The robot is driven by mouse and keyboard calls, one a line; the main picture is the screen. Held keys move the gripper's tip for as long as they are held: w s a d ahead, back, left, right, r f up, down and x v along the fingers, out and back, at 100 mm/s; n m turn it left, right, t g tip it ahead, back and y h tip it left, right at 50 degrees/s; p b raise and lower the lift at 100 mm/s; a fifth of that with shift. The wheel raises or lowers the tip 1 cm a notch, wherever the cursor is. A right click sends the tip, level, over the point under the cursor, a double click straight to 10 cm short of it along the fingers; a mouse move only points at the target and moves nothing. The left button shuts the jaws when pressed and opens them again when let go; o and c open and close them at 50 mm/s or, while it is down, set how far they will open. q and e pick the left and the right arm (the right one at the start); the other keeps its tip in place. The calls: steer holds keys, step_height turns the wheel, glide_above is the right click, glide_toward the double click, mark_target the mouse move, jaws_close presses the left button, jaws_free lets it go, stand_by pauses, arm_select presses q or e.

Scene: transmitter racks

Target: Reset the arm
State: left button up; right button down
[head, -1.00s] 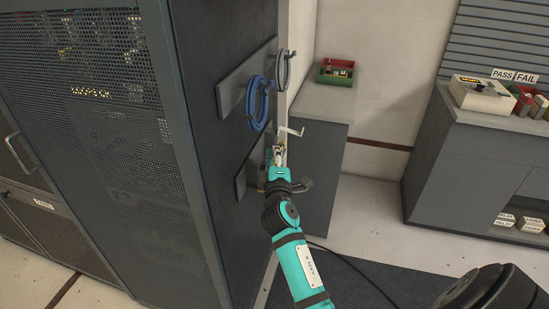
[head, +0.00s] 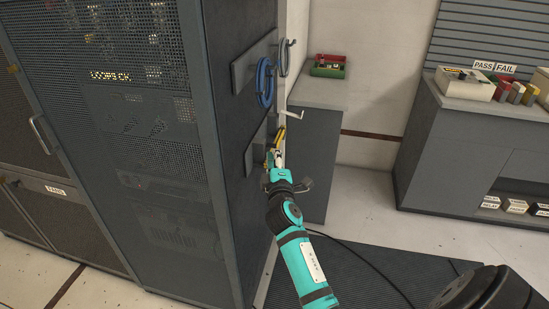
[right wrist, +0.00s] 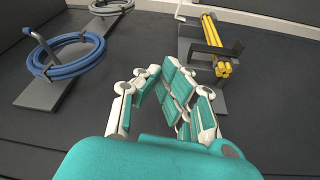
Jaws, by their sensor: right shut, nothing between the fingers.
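My right gripper (head: 276,158) is at the side of the tall dark rack (head: 160,130), near the lower wall holder (head: 259,146). In the right wrist view its teal and white fingers (right wrist: 160,76) are closed together with nothing between them. Several yellow rods (right wrist: 212,42) rest in a dark bracket just beyond and right of the fingers, apart from them. The rods also show in the head view (head: 280,136), just above the gripper. My left gripper is not in view.
A blue cable coil (head: 265,82) hangs on the rack's side, with a grey coil (head: 284,58) beside it. A grey cabinet (head: 318,96) behind bears a red and green tray (head: 329,66). A bench (head: 452,104) stands at right. Open floor (head: 372,200) lies between.

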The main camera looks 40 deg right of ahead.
steer(key=s+a+f+g+y, duration=0.1)
steer(key=a+f+y, duration=0.15)
steer(key=f, duration=0.75)
steer(key=s+a+f+g+y, duration=0.15)
steer(key=a+f, duration=0.25)
steer(key=f, duration=0.6)
steer(key=s+a+f+m+g+y, duration=0.1)
steer(key=s+a+f+g+y, duration=0.15)
steer(key=s+f, duration=0.6)
steer(key=s+a+f+m+g+y, duration=0.1)
steer(key=s+a+f+g, duration=0.2)
steer(key=f, duration=1)
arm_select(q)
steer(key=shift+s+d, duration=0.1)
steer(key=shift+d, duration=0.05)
arm_select(e)
steer(key=s+a+f+m+g, duration=0.1)
steer(key=s+f, duration=0.5)
steer(key=s, duration=0.7)
steer(key=s+a+f+m+g+y, duration=0.1)
steer(key=s+f+g, duration=0.3)
steer(key=s, duration=0.9)
steer(key=s+a+f+m+g, duration=0.2)
steer(key=s+f, duration=0.6)
steer(key=s, duration=0.6)
steer(key=shift+a+f+m+y, duration=0.2)
steer(key=shift+m+y, duration=0.15)
steer(key=shift+m, duration=0.45)
